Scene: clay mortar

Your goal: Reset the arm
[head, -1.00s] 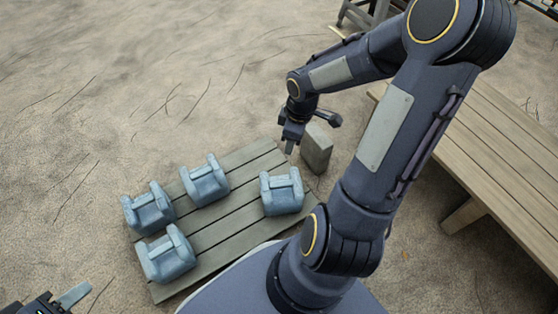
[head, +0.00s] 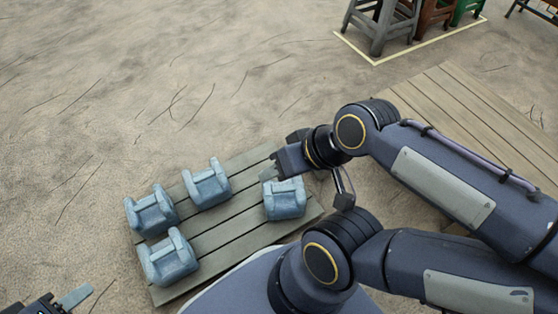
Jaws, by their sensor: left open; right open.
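My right arm is folded at the right of the head view. Its gripper (head: 277,166) is open and appears empty, just above the rightmost blue-grey block-like piece (head: 285,202). I cannot tell whether it touches that piece. My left gripper (head: 62,303) shows only in part at the bottom left corner, open, with one pale finger visible. More blue-grey pieces with handle-like tops stand on the slatted wooden pallet (head: 222,235): one at the back (head: 207,183), one at the left (head: 152,212) and one at the front left (head: 169,258).
A long wooden plank platform (head: 440,95) lies at the right, partly behind my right arm. Grey (head: 383,25), brown and green stools stand at the top right inside a pale outline. The sandy ground at the left and back is clear.

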